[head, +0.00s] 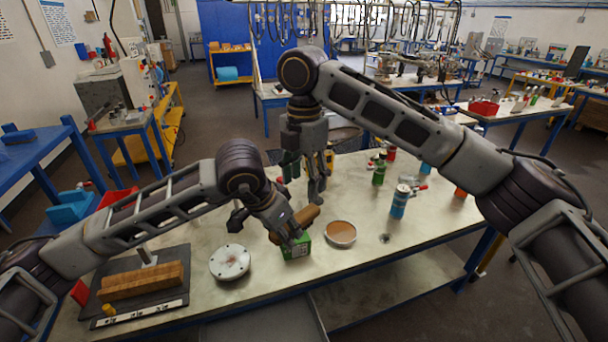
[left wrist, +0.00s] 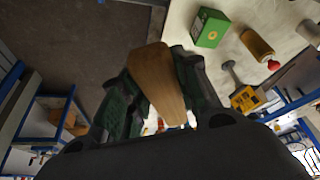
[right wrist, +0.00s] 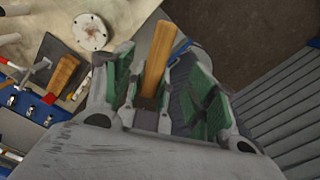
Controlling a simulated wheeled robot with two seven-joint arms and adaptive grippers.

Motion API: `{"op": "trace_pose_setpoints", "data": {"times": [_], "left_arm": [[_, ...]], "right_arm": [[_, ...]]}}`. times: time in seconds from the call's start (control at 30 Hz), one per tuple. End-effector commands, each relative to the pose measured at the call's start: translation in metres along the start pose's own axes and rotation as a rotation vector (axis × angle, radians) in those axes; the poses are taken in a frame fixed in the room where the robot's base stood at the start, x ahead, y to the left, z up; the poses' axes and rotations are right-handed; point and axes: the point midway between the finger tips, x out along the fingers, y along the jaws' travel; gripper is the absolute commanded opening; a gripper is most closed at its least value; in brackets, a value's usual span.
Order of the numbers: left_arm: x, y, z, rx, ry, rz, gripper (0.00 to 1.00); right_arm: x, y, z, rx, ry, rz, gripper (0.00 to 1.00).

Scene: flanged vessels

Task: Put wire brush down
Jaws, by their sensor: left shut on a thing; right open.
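The wire brush shows as a brown wooden handle (head: 304,214) in my left gripper (head: 290,230), just above the green box (head: 296,248) near the table's front edge. In the left wrist view the handle (left wrist: 156,80) lies between the green finger pads, which are shut on it. Its bristles cannot be made out. My right gripper (head: 317,190) is open, pointing down over the table behind the left one. In the right wrist view a wooden piece (right wrist: 160,55) shows between its spread fingers (right wrist: 162,85); I cannot tell whether they touch it.
A round metal flange (head: 229,262) lies left of the green box. A brown-topped round dish (head: 341,234) stands to its right. A wooden block (head: 142,281) lies on a dark mat at the left. A blue can (head: 399,202) and green bottle (head: 379,172) stand farther right. The right front tabletop (head: 440,222) is clear.

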Motion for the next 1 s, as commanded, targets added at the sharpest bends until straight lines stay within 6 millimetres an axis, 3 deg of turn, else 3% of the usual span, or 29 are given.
{"op": "trace_pose_setpoints", "data": {"times": [0.8, 1.0], "left_arm": [[0.0, 0.0, 0.0, 0.0, 0.001, 0.0, 0.0], [0.0, 0.0, 0.0, 0.0, 0.001, 0.0, 0.0]], "right_arm": [[0.092, -0.001, 0.0, 0.001, 0.001, -0.001, 0.57], [0.107, 0.0, 0.0, 0.002, 0.0, -0.001, 0.57]]}}
